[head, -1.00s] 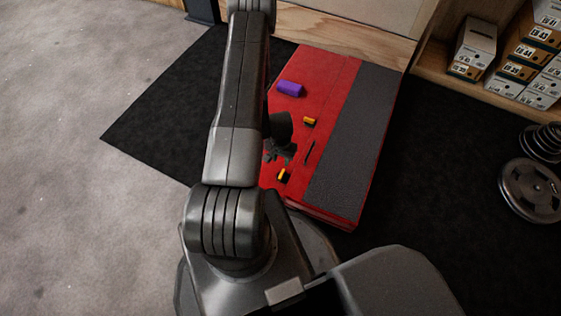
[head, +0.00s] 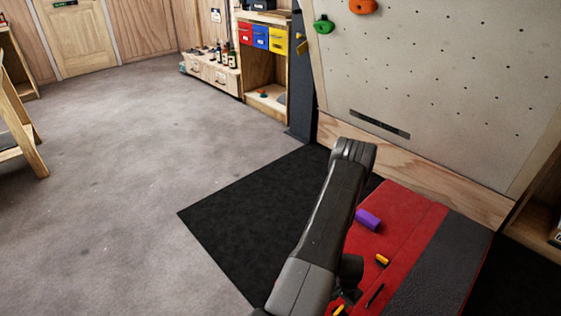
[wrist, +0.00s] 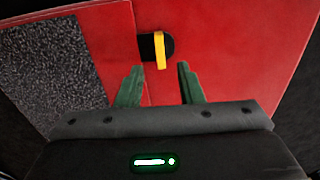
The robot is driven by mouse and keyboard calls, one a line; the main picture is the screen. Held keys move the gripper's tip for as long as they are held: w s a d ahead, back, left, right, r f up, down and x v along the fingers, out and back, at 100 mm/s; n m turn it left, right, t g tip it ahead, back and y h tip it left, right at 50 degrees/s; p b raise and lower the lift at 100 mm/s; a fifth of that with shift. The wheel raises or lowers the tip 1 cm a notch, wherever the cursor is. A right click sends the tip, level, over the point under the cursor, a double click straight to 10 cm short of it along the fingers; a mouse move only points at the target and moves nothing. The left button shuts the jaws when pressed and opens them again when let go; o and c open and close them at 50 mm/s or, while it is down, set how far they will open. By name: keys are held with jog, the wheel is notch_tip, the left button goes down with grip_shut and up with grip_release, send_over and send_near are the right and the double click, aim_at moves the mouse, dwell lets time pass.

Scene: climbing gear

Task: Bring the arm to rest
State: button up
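My gripper (wrist: 158,85) shows in the wrist view with its two green fingers apart and nothing between them. Just beyond the fingertips, a small black item with a yellow band (wrist: 160,48) lies on the red mat (wrist: 225,40), apart from the fingers. In the head view my arm (head: 325,225) reaches forward over the left part of the mat (head: 410,205). The gripper itself is mostly hidden behind the arm there.
On the mat lie a purple block (head: 368,219), a yellow and black piece (head: 382,260) and a thin dark item (head: 375,295). A climbing wall (head: 440,80) stands behind. A shelf (head: 265,70) with coloured bins is at the back.

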aim_at(338, 310)
notch_tip(338, 310, down, 8)
jog(key=b, duration=0.2)
jog(key=shift+b, duration=0.4)
jog(key=shift+r, duration=0.15)
jog(key=shift+r, duration=0.1)
